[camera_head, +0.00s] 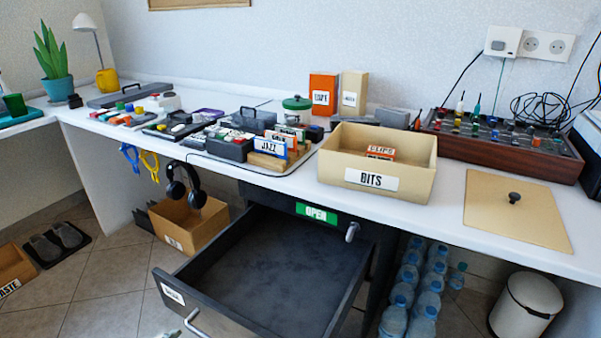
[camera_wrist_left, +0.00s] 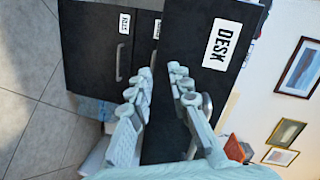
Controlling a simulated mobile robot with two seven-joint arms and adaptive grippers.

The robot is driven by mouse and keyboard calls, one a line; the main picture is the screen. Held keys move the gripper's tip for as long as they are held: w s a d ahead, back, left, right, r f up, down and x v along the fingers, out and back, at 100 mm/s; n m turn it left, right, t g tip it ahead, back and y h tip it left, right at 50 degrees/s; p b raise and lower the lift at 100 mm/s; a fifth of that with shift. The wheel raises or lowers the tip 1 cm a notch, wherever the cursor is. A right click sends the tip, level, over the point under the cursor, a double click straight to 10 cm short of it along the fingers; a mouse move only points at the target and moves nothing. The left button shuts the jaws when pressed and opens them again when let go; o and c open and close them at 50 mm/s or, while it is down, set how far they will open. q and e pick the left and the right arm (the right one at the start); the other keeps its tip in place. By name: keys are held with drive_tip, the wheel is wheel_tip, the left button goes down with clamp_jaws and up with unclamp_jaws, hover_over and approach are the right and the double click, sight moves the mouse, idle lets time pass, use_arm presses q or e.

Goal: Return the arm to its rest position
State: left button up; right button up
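My left gripper (camera_wrist_left: 160,85) shows in the left wrist view with its two pale fingers apart and nothing held between them. Its right finger overlaps the metal handle of the dark drawer front labelled DESK (camera_wrist_left: 180,35); I cannot tell whether they touch. In the head view the dark desk drawer (camera_head: 270,262) is pulled out and looks empty. Its handle (camera_head: 196,324) is at the bottom edge, with a small pale piece beside it, perhaps my left fingertip. The rest of the left arm is out of the head view. My right gripper is not in view.
On the white desk (camera_head: 440,215) stand a BITS box (camera_head: 340,190), a flat lid with a knob (camera_head: 545,225) and a mixer (camera_head: 500,150). A cardboard box (camera_head: 185,235), water bottles (camera_head: 410,285) and a bin (camera_head: 525,305) stand on the floor.

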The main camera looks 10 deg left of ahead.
use_arm(q)
drive_tip(key=s+d+f+n+g+y+p, duration=0.1)
drive_tip(key=s+d+f+n+g+y, duration=0.1)
drive_tip(key=s+n+g, duration=0.3)
drive_tip(key=s+d+f+n+g+y+p, duration=0.1)
drive_tip(key=s+d+f+n+g+y, duration=0.2)
drive_tip(key=s+n+g, duration=0.3)
drive_tip(key=d+f+n+g, duration=0.1)
drive_tip(key=n, duration=0.2)
drive_tip(key=shift+f+n+g, duration=0.25)
drive_tip(key=shift+n+g, duration=0.15)
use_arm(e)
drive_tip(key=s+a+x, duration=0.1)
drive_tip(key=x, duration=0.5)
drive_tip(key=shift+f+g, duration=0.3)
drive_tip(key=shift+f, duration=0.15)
use_arm(q)
drive_tip(key=shift+p, duration=0.3)
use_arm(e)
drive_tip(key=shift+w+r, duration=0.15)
